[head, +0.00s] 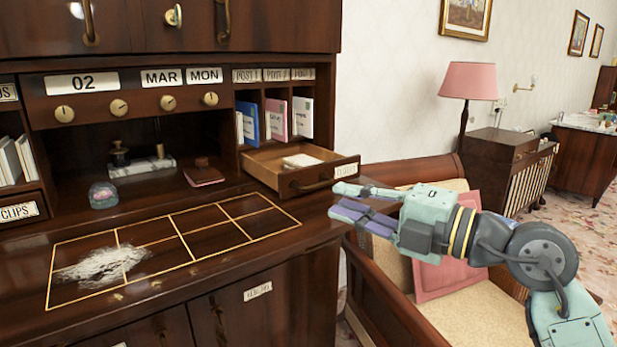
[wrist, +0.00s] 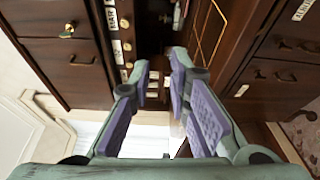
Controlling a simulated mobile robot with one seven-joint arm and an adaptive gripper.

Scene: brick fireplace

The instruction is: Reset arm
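My gripper (head: 352,208) is at the right of the desk in the head view, beside its front right corner and just in front of the open drawer. Its purple-padded fingers point left toward the desk. In the wrist view the two fingers of my gripper (wrist: 155,95) stand apart with nothing between them. My pale green arm reaches in from the lower right of the head view.
The open drawer (head: 290,190) holds a pale item (head: 302,161). A grey heap (head: 103,266) lies on the gold grid of the desktop (head: 150,215). A glass paperweight (head: 103,195) and a brown wallet (head: 203,177) are behind. A chair (head: 470,290) stands below my arm.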

